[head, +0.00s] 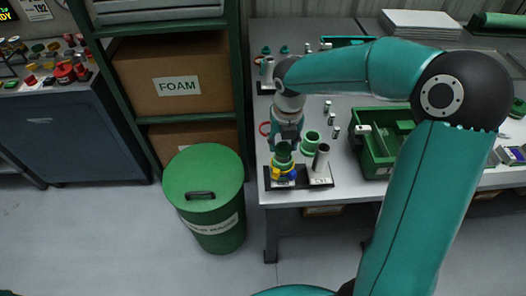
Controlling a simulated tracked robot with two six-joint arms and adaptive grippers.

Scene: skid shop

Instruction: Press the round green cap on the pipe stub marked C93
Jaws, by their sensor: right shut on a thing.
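My right gripper (284,150) points down over the left end of a dark stand (298,184) near the table's front left corner. It is shut on a round green cap (284,154), which the fingers partly hide. Yellow and blue parts (283,173) show directly under the cap; I cannot tell whether the cap touches a stub there. A bare grey pipe stub (321,158) stands upright on the right of the stand, with a small label (320,182) that is too small to read surely. My left gripper is not in view.
A green round piece (310,142) lies behind the stand, and several small cylinders (336,132) stand nearby. A green crate (376,160) is to the right. A green lidded bin (203,180) stands on the floor left of the table (270,200). A shelf holds a FOAM box (175,65).

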